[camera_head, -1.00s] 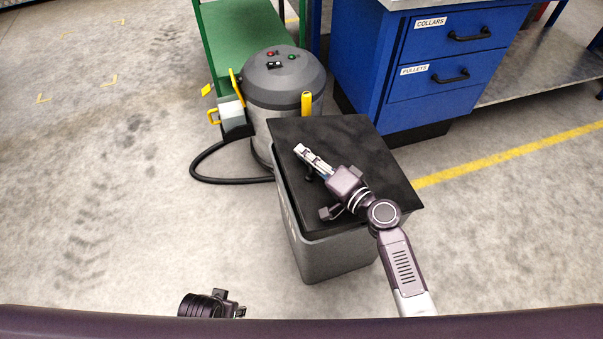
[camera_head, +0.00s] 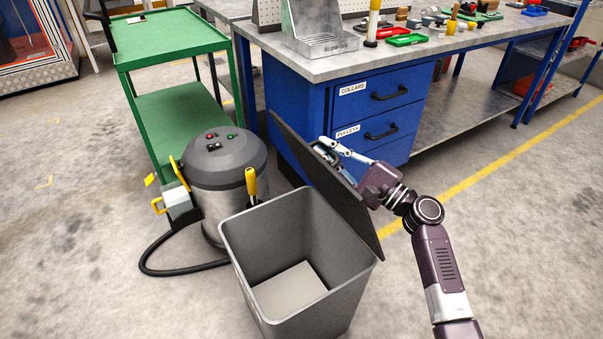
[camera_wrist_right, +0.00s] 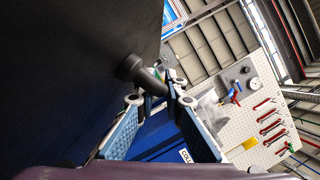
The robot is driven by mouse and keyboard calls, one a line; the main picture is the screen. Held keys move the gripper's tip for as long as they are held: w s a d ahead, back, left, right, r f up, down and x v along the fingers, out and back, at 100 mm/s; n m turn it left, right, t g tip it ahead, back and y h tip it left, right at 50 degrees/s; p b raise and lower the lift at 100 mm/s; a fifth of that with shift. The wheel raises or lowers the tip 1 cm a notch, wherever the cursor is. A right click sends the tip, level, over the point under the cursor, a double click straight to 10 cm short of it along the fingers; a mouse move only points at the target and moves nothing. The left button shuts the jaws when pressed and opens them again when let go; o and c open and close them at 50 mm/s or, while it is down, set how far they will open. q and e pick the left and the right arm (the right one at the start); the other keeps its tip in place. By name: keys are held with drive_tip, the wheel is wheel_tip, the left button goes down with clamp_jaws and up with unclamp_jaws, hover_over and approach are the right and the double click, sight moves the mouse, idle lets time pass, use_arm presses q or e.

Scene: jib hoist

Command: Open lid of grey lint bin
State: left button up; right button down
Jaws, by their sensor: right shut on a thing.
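The grey lint bin (camera_head: 325,315) stands on the floor at lower centre in the head view, its mouth uncovered. Its black lid (camera_head: 345,203) is tilted up steeply on the bin's right side. My right gripper (camera_head: 328,152) is at the lid's upper part, on its far right face, shut on the lid's knob. In the right wrist view the dark knob (camera_wrist_right: 150,78) sticks out of the lid (camera_wrist_right: 70,70) between the fingertips of my right gripper (camera_wrist_right: 160,101). Inside the bin a pale flat bottom shows. My left gripper is not in view.
A grey vacuum drum (camera_head: 225,180) with a black hose stands close behind the bin on the left, beside a green cart (camera_head: 172,118). A blue drawer cabinet (camera_head: 300,120) under a workbench is behind the lid. The floor at left is clear.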

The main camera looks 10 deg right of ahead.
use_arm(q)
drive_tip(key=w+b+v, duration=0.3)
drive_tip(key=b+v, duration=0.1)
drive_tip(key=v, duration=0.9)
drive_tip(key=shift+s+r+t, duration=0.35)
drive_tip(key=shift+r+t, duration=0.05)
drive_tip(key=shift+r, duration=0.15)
use_arm(e)
drive_tip(key=w+d+m+t, duration=0.1)
drive_tip(key=w+d+m, duration=0.1)
drive_tip(key=d, duration=0.4)
drive_tip(key=w+d+m+t+h, duration=0.1)
drive_tip(key=w+d+m, duration=0.1)
drive_tip(key=d+m, duration=0.2)
drive_tip(key=shift+d+r, duration=0.2)
drive_tip(key=shift+d, duration=0.9)
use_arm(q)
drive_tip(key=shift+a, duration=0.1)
use_arm(e)
drive_tip(key=c, duration=2.3)
unclamp_jaws()
drive_tip(key=v, duration=1.2)
drive_tip(key=shift+f, duration=0.2)
